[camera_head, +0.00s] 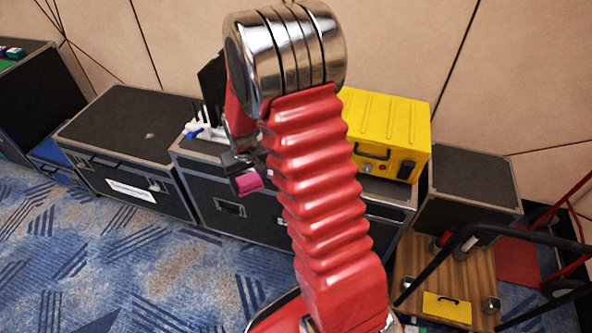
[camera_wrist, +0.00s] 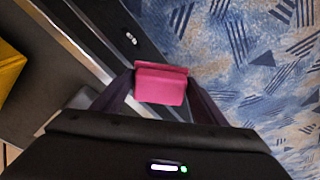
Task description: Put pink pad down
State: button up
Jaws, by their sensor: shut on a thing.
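The pink pad (camera_head: 248,182) is held at the end of my arm in the head view, in front of the middle black case. It also shows in the wrist view (camera_wrist: 161,84), clamped between the two dark fingers. My gripper (camera_head: 238,168) is shut on the pad; in the wrist view the fingers of my gripper (camera_wrist: 160,90) press on its left and right sides. Beneath the pad in the wrist view are a case's edge and the blue patterned carpet. My red arm hides part of the middle case in the head view.
Black flight cases (camera_head: 122,132) line the wall. A yellow box (camera_head: 385,135) and a white item with blue (camera_head: 203,130) stand on the middle case (camera_head: 225,205). A wooden board (camera_head: 440,270) and a red hand truck (camera_head: 525,255) are at right. Carpet (camera_head: 130,255) at front left is clear.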

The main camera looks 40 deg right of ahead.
jog(key=s+d+r, duration=0.2)
jog(key=d+r, duration=0.4)
jog(key=d, duration=0.3)
jog(key=s+d+r, duration=0.3)
jog(key=d+r, duration=0.3)
jog(key=d, duration=0.3)
jog(key=s+d+r+n+y, duration=0.1)
jog(key=s+d+r+n, duration=0.1)
jog(key=s+r+n, duration=0.5)
jog(key=shift+s+d+r+n, duration=0.4)
jog(key=shift+s+n, duration=0.2)
jog(key=shift+s, duration=0.2)
